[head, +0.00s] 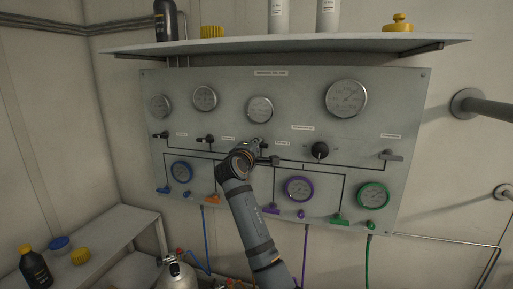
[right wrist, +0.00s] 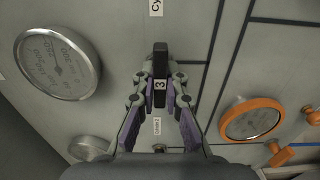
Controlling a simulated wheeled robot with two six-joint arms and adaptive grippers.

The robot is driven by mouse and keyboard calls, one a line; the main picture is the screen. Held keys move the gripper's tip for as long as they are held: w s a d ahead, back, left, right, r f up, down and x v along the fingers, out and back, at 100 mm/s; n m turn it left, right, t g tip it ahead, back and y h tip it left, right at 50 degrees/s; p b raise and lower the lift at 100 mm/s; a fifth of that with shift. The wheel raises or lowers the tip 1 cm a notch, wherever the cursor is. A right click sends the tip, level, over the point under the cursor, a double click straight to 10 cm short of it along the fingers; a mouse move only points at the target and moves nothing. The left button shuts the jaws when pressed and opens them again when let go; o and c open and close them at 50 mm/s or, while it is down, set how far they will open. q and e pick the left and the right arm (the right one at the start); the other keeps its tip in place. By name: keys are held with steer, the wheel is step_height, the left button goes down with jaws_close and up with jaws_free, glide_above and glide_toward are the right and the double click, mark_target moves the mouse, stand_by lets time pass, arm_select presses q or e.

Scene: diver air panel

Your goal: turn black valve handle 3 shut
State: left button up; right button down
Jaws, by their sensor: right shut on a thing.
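Black valve handle 3 (right wrist: 160,72) shows in the right wrist view as a black bar marked with a white 3. My right gripper (right wrist: 161,88) is shut on it, with one finger on each side. The bar lies upright in that picture, its end showing beyond the fingertips. In the head view my right gripper (head: 260,147) is at the middle of the grey panel (head: 228,128), below the centre gauge, and my arm and gripper hide most of the handle. My left gripper is in neither view.
Two other black handles (head: 160,134) (head: 206,138) sit to the left on the panel. A black round knob (head: 319,150) and a grey lever (head: 392,155) are to the right. An orange-rimmed gauge (right wrist: 252,119) is near the gripper. A shelf (head: 285,43) overhangs the panel.

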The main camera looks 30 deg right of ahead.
steer(key=shift+f, duration=0.15)
steer(key=c, duration=1.4)
jaws_free()
steer(key=v, duration=1.2)
